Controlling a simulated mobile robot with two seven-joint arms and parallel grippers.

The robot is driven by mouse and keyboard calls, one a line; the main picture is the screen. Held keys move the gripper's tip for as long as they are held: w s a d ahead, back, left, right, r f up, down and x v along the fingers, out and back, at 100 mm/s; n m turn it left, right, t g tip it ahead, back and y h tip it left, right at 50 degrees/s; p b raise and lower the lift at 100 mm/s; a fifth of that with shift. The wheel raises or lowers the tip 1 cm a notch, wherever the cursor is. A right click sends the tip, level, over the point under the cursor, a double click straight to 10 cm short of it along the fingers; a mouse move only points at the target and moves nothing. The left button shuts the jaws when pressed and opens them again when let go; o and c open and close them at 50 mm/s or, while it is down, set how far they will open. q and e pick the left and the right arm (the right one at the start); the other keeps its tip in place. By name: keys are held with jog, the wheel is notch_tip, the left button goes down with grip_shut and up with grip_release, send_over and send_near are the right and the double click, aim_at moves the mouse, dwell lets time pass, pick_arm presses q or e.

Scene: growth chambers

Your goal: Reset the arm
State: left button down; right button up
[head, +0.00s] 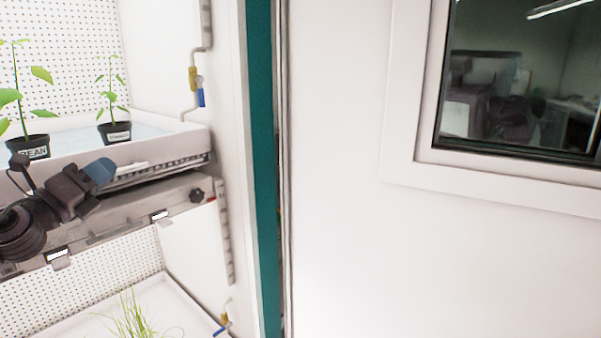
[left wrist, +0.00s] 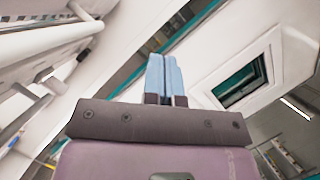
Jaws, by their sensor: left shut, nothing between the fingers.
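My left gripper (head: 100,171) is at the left of the head view, in front of the edge of the upper shelf tray. Its blue fingers are together with nothing between them. In the left wrist view the blue fingers (left wrist: 165,77) point up the picture, closed side by side. My right gripper is in neither view.
An upper tray (head: 185,138) holds two potted plants, a left pot (head: 28,149) and a right pot (head: 115,132). A lower tray (head: 185,300) has grassy plants (head: 135,320). A white windowed panel (head: 340,230) fills the right side. Open space lies before it.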

pick_arm(q)
jog(key=s+d+f+n+g+y, duration=0.15)
jog(key=s+f+n, duration=0.25)
jog(key=f+n, duration=0.5)
jog(key=s+d+f+n+g+y+p, duration=0.1)
jog(key=s+f+n+y, duration=0.4)
jog(key=f, duration=0.6)
jog(key=s+d+f+n+g+y, duration=0.1)
jog(key=s+f+n, duration=0.1)
jog(key=f+n, duration=0.75)
jog(key=s+d+f+n+g, duration=0.2)
jog(key=s+f+n, duration=0.2)
jog(key=s+f, duration=0.4)
jog(key=s+d+f+n+g+y+p, duration=0.1)
jog(key=s+d+f+n+g, duration=0.2)
jog(key=s+f, duration=0.6)
jog(key=s+n, duration=0.1)
jog(key=s, duration=0.6)
jog(key=shift+d+f, duration=0.15)
jog(key=shift+f, duration=0.05)
jog(key=shift+s+n+y, duration=0.1)
jog(key=shift+n+y, duration=0.15)
